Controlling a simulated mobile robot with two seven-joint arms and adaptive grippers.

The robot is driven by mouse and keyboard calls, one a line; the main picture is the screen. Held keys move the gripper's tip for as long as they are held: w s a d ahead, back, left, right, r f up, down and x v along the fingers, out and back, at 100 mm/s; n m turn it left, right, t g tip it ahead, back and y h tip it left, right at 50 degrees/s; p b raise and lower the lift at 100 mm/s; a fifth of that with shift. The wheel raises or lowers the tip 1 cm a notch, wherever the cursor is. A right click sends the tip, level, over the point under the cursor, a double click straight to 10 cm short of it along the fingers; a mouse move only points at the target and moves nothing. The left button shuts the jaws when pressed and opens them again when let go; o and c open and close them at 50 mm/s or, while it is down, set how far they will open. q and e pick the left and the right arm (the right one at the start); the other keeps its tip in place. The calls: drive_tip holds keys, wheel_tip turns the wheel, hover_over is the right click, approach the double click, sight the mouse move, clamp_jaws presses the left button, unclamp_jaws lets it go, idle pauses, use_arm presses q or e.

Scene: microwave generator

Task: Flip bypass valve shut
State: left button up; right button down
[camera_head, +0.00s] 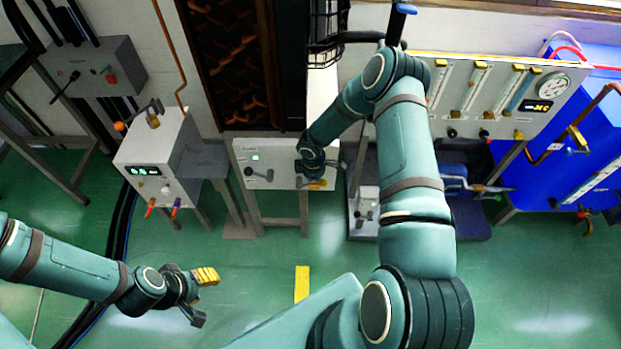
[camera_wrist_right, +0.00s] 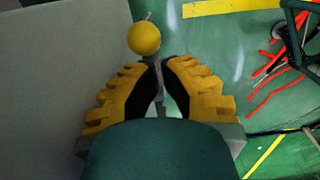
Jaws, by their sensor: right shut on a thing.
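A pale panel box (camera_head: 245,155) stands low at the middle of the head view, with a small green light and a short grey lever (camera_head: 262,175) on its front. My right gripper (camera_head: 318,184) is at the right part of this front. In the right wrist view, the right gripper (camera_wrist_right: 161,75) has its yellow ridged fingers closed around a thin metal lever with a yellow ball knob (camera_wrist_right: 144,38). The knob sticks out just past the fingertips. I cannot read a label for this lever. My left gripper (camera_head: 207,297) is open and empty above the green floor.
A white unit (camera_head: 155,165) with a green display stands left of the panel. A gauge board (camera_head: 500,95) and a blue cabinet (camera_head: 560,130) are at the right. A small valve block (camera_head: 367,203) stands right of the panel. The floor in front is clear.

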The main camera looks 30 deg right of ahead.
idle(0.3)
use_arm(q)
drive_tip(key=shift+b+x, duration=0.85)
use_arm(e)
drive_tip(key=shift+s+d+f+t+y, duration=0.3)
drive_tip(key=shift+d+f+t+y, duration=0.15)
drive_tip(key=shift+f+y, duration=0.25)
wheel_tip(320, 180, up, 13)
drive_tip(key=a+p, duration=0.1)
drive_tip(key=p, duration=0.2)
use_arm(q)
drive_tip(key=b, duration=0.3)
drive_tip(key=shift+s+f+b, duration=0.25)
drive_tip(key=shift+f+b, duration=0.1)
drive_tip(key=shift+f, duration=0.05)
use_arm(e)
wheel_tip(320, 180, down, 14)
drive_tip(key=t+y, duration=0.1)
drive_tip(key=shift+w+r+y, duration=0.25)
drive_tip(key=shift+y, duration=0.05)
